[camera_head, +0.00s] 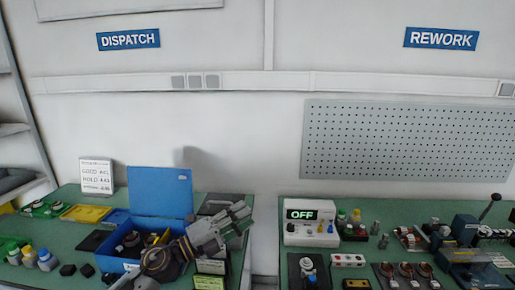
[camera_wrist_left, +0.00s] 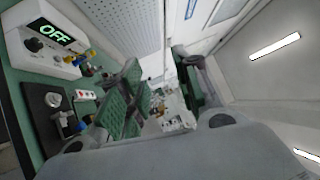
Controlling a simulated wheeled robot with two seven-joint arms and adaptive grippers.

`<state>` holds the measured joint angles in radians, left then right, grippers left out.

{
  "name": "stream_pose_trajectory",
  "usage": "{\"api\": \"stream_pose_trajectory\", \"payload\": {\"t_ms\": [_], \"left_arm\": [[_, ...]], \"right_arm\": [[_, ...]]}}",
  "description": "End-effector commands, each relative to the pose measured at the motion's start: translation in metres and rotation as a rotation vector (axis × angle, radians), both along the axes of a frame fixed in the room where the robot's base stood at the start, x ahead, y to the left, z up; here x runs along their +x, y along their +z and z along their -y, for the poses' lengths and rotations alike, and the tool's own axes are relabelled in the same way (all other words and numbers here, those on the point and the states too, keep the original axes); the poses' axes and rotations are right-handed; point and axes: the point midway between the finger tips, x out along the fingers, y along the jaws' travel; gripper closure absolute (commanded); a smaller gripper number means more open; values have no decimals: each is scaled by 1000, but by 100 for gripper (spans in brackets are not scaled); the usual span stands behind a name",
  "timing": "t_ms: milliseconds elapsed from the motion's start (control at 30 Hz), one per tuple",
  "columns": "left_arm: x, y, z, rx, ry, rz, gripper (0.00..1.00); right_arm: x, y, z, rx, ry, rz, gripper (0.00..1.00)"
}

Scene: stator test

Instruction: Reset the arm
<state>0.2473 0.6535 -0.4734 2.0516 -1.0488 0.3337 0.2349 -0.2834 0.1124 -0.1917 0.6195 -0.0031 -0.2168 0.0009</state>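My left gripper (camera_head: 240,216) is raised over the right part of the left bench, tilted up and to the right, with its arm coming in at the bottom left. In the left wrist view its two green-padded fingers (camera_wrist_left: 128,98) stand apart with nothing between them. It is clear of the blue box (camera_head: 118,264), which stands behind and left of it with its lid up and dark round parts inside. My right gripper does not show in either view.
On the right bench stand a white tester (camera_head: 311,232) reading OFF, small bottles, a black fixture (camera_head: 308,272) and a lever press (camera_head: 470,232). A gap separates the two benches. Yellow trays (camera_head: 86,213) and bottles (camera_head: 46,259) lie at the left. A pegboard (camera_head: 410,140) hangs behind.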

Motion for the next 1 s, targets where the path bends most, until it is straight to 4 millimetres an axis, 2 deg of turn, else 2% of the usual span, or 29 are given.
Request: {"api": "stream_pose_trajectory", "payload": {"t_ms": [233, 467, 767, 1000], "left_arm": [[12, 11, -24, -230, 169, -115, 68], [22, 2, -58, -411, 337, -255, 68], [26, -36, -106, -603, 571, -479, 68], [14, -84, -141, -715, 758, -688, 68]], "right_arm": [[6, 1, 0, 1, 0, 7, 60], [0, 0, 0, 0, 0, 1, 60], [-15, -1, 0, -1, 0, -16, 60], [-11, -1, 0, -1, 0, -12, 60]]}}
